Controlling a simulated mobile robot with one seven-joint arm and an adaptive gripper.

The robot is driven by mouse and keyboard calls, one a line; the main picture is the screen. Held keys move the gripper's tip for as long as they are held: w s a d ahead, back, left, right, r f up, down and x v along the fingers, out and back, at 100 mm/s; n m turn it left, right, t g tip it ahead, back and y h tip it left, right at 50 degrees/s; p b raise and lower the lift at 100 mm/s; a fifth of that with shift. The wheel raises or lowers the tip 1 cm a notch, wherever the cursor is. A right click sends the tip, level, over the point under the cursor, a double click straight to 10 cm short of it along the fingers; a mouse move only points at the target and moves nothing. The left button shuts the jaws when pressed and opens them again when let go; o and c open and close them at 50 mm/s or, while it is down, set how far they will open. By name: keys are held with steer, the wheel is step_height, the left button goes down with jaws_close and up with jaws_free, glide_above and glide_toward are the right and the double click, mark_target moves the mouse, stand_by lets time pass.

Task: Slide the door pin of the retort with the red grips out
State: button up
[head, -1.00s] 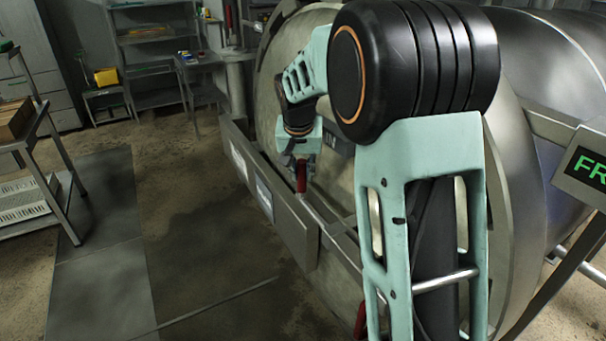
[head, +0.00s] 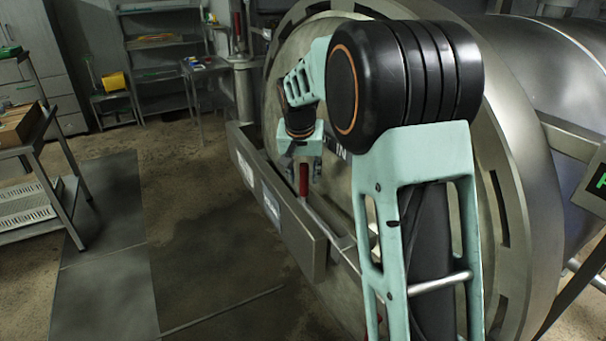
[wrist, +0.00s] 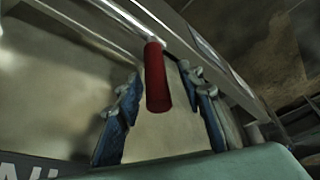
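The retort's round steel door (head: 335,215) stands behind and right of my arm in the head view. A red grip (head: 303,180) on a metal rod (head: 325,213) shows just below my gripper (head: 302,162). In the wrist view the red grip (wrist: 157,80) lies between the two blue-grey fingers of my gripper (wrist: 158,74). Gaps show on both sides, so the fingers are open around it and do not appear to touch it. The rod runs on from the grip toward the top left. A second red piece (head: 373,323) is mostly hidden behind my arm.
A long metal tray or rail (head: 300,228) runs along the door front, close beside the grip. A cart (head: 35,180) stands at the left and shelves (head: 160,43) at the back. Floor (head: 200,230) between is clear except for a thin rod or line.

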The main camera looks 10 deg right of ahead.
steer(key=v, duration=1.2)
